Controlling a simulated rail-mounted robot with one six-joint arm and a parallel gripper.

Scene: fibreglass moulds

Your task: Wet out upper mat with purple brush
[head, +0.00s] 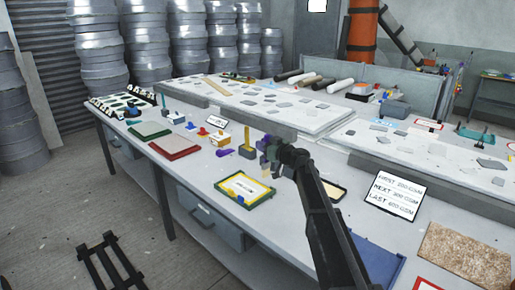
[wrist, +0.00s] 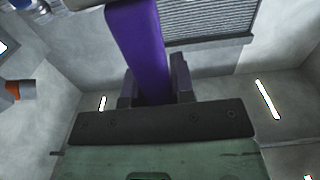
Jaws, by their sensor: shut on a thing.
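My gripper (wrist: 155,85) is shut on the purple brush (wrist: 138,40); its purple handle stands between the two dark fingers in the wrist view. In the head view my gripper (head: 268,152) is above the workbench, with the brush partly hidden by the arm and its bristles too small to make out. A yellow-bordered panel with a white label lies in a green-rimmed tray (head: 244,188) just left of and below my gripper. A green-edged mat (head: 149,130) and a red-edged mat (head: 174,147) lie farther left. I cannot tell which is the upper mat.
A small purple item (head: 223,152) and a yellow block with an upright handle (head: 247,146) are close to my gripper. A sign (head: 396,194) lists FIRST, NEXT and LAST mats. A cork-coloured board (head: 465,255) lies right.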

